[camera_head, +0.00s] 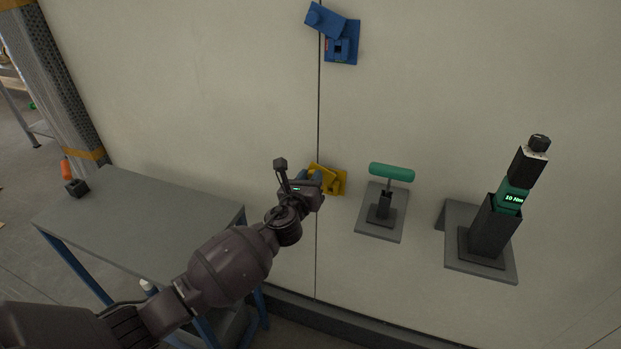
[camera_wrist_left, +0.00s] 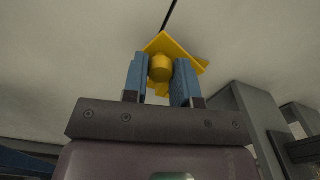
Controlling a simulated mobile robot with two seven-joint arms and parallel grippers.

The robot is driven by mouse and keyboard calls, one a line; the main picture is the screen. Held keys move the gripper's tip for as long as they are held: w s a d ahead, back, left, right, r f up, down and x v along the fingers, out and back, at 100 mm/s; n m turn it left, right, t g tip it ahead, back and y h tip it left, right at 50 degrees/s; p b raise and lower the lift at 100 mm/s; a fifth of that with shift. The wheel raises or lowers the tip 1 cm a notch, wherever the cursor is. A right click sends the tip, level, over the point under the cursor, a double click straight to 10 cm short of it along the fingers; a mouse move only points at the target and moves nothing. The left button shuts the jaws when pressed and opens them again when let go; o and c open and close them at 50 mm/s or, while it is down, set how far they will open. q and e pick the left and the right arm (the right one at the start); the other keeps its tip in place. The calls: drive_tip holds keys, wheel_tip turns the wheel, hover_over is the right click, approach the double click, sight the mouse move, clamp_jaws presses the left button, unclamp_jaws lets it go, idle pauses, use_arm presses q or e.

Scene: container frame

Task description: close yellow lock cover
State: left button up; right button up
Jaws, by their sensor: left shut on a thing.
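The yellow lock cover (camera_head: 325,174) is on the wall at the centre of the head view, beside the dark vertical seam. In the left wrist view the yellow lock (camera_wrist_left: 178,47) shows a plate with a round yellow knob (camera_wrist_left: 160,68). My left gripper (camera_head: 315,180) reaches it from the left. Its two blue fingers (camera_wrist_left: 161,80) are shut on the yellow knob, one on each side. The gripper hides part of the lock, so how far the cover stands open is hard to tell. My right gripper is not in view.
A blue lock with raised cover (camera_head: 335,32) is higher on the wall. A green-handled tool (camera_head: 390,173) and a torque tool (camera_head: 500,215) stand on grey wall shelves to the right. A grey table (camera_head: 140,215) is at left.

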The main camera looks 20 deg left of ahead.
use_arm(q)
drive_tip(key=shift+f, duration=0.1)
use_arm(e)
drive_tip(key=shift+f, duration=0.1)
use_arm(q)
drive_tip(key=d+f+n+b, duration=0.2)
drive_tip(key=f+n, duration=0.1)
drive_tip(key=n, duration=0.8)
drive_tip(key=d+f+n+b, duration=0.2)
drive_tip(key=n, duration=0.9)
drive_tip(key=shift+d+f, duration=0.2)
drive_tip(key=shift+f, duration=0.2)
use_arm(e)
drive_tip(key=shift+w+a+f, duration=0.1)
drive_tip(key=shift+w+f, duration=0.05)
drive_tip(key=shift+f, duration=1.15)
use_arm(q)
drive_tip(key=shift+s+n, duration=0.1)
drive_tip(key=shift+n, duration=0.2)
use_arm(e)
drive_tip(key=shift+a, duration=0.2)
use_arm(q)
drive_tip(key=o, duration=0.9)
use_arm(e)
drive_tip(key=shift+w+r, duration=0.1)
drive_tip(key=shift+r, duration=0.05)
